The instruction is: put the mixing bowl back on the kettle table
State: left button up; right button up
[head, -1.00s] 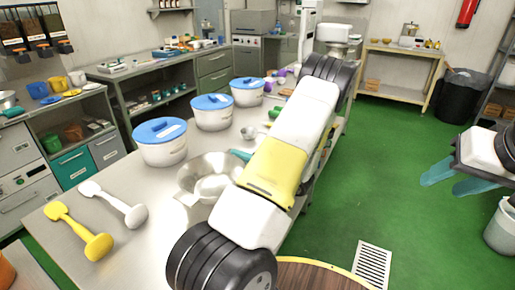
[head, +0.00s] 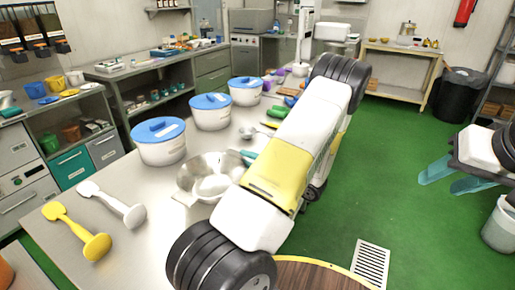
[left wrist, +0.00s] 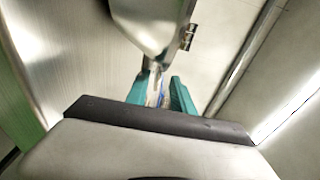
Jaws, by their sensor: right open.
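The steel mixing bowl (head: 186,178) sits upright on the long steel table (head: 145,245), nearest the front of the row of tubs. A flat tab sticks out at its near left. My left gripper (head: 249,156) is at the bowl's right rim, mostly hidden behind my arm. In the left wrist view its teal fingers (left wrist: 160,97) stand apart with a gap between them. Shiny metal with a small hinge-like fitting, probably the bowl (left wrist: 150,22), is just ahead, a thin part reaching toward the gap; contact is unclear. My right gripper (head: 447,170) is open and empty at far right.
White tubs with blue lids (head: 160,150) stand behind the bowl. A green item (head: 275,111) lies further back. Green floor is clear right of the table.

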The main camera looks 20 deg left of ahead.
pick_arm(q)
jog(key=d, duration=0.4)
jog(key=s+d, duration=0.1)
jog(key=d, duration=0.1)
jog(key=shift+s+d, duration=0.1)
jog(key=shift+d, duration=0.25)
jog(key=shift+s+d+r, duration=0.1)
jog(key=shift+s+r, duration=0.05)
jog(key=shift+r, duration=0.05)
jog(key=s+d+r+n+g+h, duration=0.1)
jog(key=s+r+n+g+h, duration=0.2)
jog(key=s+r+g+h, duration=0.6)
jog(key=s+d+r+m+t+h, duration=0.1)
jog(key=s+d+r+t+h, duration=0.9)
jog(key=r, duration=0.4)
jog(key=shift+s+d+m+t+h, duration=0.15)
jog(key=shift+d+m+t+h, duration=0.25)
jog(key=shift+d+t, duration=0.6)
jog(key=shift+r, duration=0.1)
